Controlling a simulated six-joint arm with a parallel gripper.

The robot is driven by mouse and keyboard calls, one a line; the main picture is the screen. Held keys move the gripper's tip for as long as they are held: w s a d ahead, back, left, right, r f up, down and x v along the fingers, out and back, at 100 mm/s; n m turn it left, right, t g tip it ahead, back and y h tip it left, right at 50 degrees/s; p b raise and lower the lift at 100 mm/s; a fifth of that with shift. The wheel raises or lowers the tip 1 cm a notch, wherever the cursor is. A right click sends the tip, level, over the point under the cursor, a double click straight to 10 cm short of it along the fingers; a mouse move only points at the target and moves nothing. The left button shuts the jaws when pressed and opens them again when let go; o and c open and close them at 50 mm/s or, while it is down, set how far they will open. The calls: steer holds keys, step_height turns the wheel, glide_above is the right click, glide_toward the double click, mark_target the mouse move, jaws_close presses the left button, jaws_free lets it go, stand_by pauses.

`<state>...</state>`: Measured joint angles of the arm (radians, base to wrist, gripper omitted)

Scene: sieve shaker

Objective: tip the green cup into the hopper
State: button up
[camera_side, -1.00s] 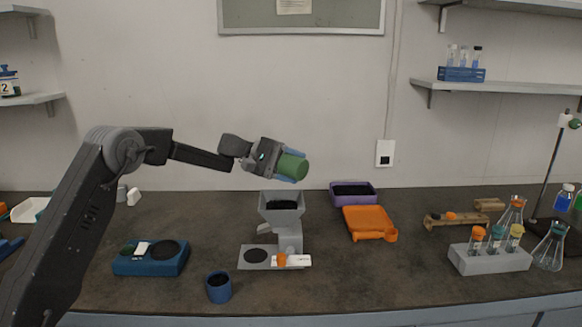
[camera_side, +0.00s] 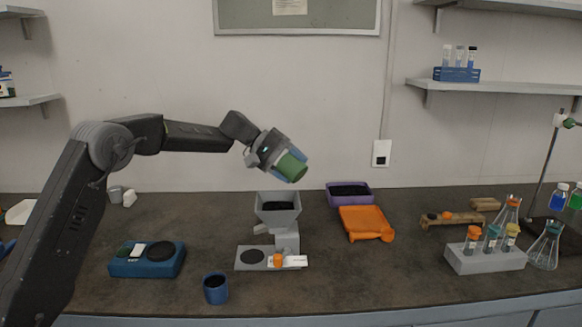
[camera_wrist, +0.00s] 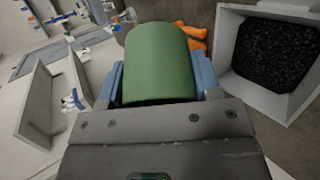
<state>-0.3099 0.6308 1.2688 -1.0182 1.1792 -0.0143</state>
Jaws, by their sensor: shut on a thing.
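My gripper (camera_side: 279,159) is shut on the green cup (camera_side: 291,167) and holds it in the air above the grey hopper (camera_side: 278,206). The cup is tilted with its far end pointing down and to the right. In the wrist view the green cup (camera_wrist: 160,62) sits between the blue fingers, and its mouth is turned away, so its contents are hidden. The hopper, holding dark granules, shows at the right of the wrist view (camera_wrist: 225,45). The cup and hopper are apart.
A blue cup (camera_side: 216,289) with dark content stands in front. A blue scale (camera_side: 147,261) is at left. A purple tray (camera_side: 349,202) and orange tray (camera_side: 365,223) lie right of the hopper. A grey rack with flasks (camera_side: 486,260) stands further right.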

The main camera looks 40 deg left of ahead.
steer(key=shift+d+r+m+y, duration=0.15)
steer(key=shift+m+y, duration=0.15)
steer(key=shift+y, duration=0.7)
steer(key=shift+g+y, duration=0.4)
steer(key=shift+y, duration=0.7)
steer(key=shift+r+m+y, duration=0.1)
steer(key=shift+m+y, duration=0.3)
steer(key=shift+y, duration=0.4)
steer(key=y, duration=0.2)
steer(key=shift+a+g+y, duration=0.25)
steer(key=shift+g+y, duration=0.05)
steer(key=shift+y, duration=0.1)
steer(key=shift+m, duration=0.3)
